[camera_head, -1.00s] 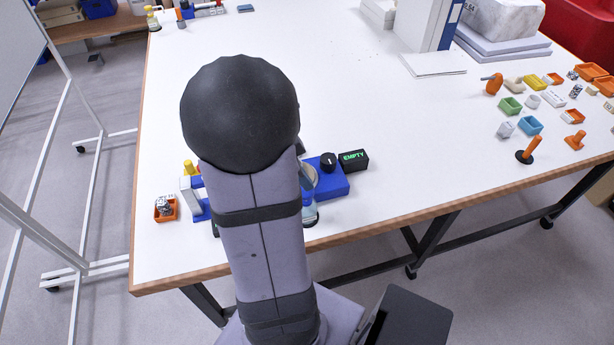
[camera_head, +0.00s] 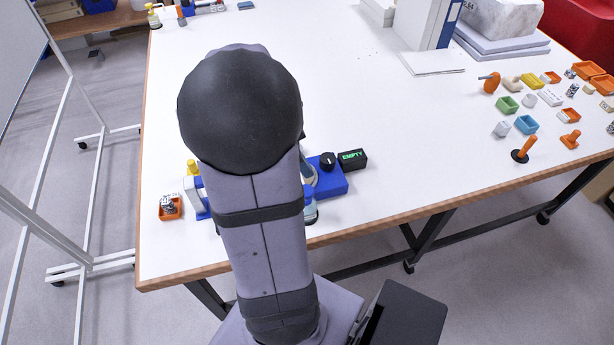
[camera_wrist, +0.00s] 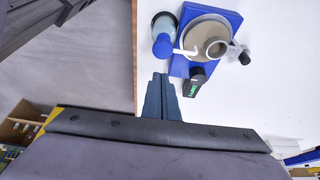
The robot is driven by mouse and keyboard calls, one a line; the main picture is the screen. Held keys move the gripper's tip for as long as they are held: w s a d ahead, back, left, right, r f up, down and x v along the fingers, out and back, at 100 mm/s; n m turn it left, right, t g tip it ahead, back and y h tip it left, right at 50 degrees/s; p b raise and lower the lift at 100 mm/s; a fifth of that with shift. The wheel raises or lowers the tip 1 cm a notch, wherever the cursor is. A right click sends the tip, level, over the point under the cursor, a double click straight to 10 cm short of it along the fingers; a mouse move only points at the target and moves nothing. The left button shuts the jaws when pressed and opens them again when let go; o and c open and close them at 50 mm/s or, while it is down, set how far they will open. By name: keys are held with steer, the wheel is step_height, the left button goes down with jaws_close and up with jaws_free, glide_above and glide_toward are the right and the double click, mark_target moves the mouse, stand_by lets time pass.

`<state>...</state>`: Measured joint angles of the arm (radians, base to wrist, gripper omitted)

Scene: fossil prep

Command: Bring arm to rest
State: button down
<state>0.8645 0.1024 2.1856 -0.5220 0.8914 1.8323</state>
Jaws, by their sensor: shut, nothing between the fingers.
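My gripper (camera_wrist: 160,78) shows in the wrist view with its two dark fingers together and nothing between them. It is above the table's edge, beside a blue device with a round grey plate (camera_wrist: 207,38). In the head view my own arm stands upright in front of the table (camera_head: 350,100) and hides the gripper. The blue device (camera_head: 331,180) is partly hidden behind the arm, with a black box reading "EMPTY" (camera_head: 352,160) next to it.
An orange tray (camera_head: 170,208) holding a small speckled piece sits at the table's front left. Small coloured trays and pieces, such as a green tray (camera_head: 507,106), lie at the right. Binders (camera_head: 430,25) and a white block (camera_head: 505,15) stand at the back. The table's middle is clear.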

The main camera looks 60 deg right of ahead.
steer(key=n, duration=0.2)
steer(key=shift+w+n, duration=0.1)
steer(key=shift+n, duration=0.3)
steer(key=n, duration=0.3)
steer(key=shift+w+f+n, duration=0.1)
steer(key=shift+w+n, duration=0.2)
steer(key=w+a+f+n+t+y, duration=0.1)
steer(key=w+a+n, duration=0.1)
steer(key=a+n, duration=0.5)
steer(key=w+a+f+n+t+y, duration=0.1)
steer(key=a+n, duration=0.5)
steer(key=a, duration=0.7)
steer(key=w+a+f+n+t+y, duration=0.1)
steer(key=w+a+f+n, duration=0.1)
steer(key=w+a+n, duration=0.2)
steer(key=shift+w+a+f+n, duration=0.15)
steer(key=shift+w+a+n, duration=0.15)
steer(key=shift+a+n, duration=2.35)
steer(key=shift+a+m, duration=0.85)
step_height(320, 180, down, 43)
steer(key=b, duration=4.3)
